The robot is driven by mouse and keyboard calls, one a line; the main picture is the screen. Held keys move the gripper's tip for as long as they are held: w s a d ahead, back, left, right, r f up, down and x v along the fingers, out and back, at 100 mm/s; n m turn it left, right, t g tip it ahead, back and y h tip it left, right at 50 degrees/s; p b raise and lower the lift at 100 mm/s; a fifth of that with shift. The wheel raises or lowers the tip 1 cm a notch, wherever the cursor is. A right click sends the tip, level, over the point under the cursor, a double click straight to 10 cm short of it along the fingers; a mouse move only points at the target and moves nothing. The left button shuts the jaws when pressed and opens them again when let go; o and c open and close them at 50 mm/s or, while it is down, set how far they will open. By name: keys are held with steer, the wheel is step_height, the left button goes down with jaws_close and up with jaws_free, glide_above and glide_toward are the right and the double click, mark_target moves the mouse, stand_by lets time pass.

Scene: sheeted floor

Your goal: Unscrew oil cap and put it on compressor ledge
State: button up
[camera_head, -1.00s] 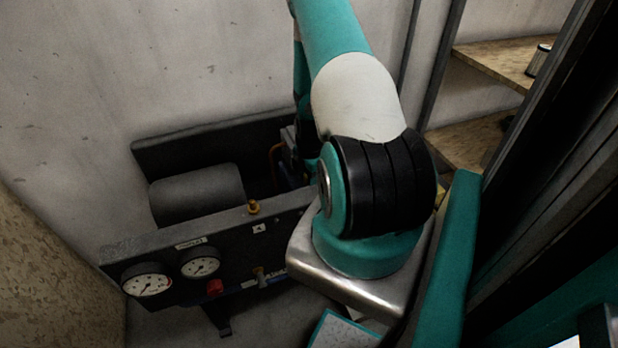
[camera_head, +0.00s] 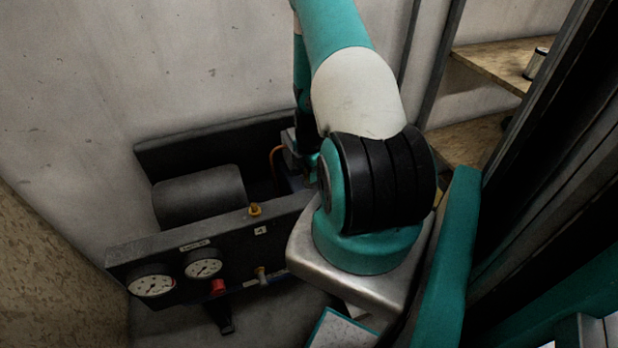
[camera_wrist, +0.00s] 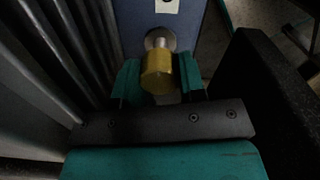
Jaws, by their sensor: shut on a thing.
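In the wrist view, a yellow oil cap (camera_wrist: 157,76) sits in line with a round metal neck on a blue upright face (camera_wrist: 130,22). My gripper (camera_wrist: 160,80) has a teal finger on each side of the cap and is shut on it. Whether the cap's thread is still engaged cannot be told. In the head view, the dark compressor (camera_head: 200,196) stands against the wall, with a flat-topped front panel (camera_head: 150,247). My arm hides the cap and most of my gripper there.
The front panel carries two round gauges (camera_head: 152,285), a red knob (camera_head: 217,287) and a brass fitting (camera_head: 255,210) on top. A dark block (camera_wrist: 275,100) stands close at right in the wrist view. Wooden shelves with a can (camera_head: 536,64) are at right.

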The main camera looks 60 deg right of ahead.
steer(key=shift+r+p, duration=0.75)
steer(key=shift+r, duration=0.35)
steer(key=shift+r, duration=0.1)
steer(key=shift+r+p, duration=1.55)
steer(key=shift+r, duration=0.4)
steer(key=shift+a, duration=0.1)
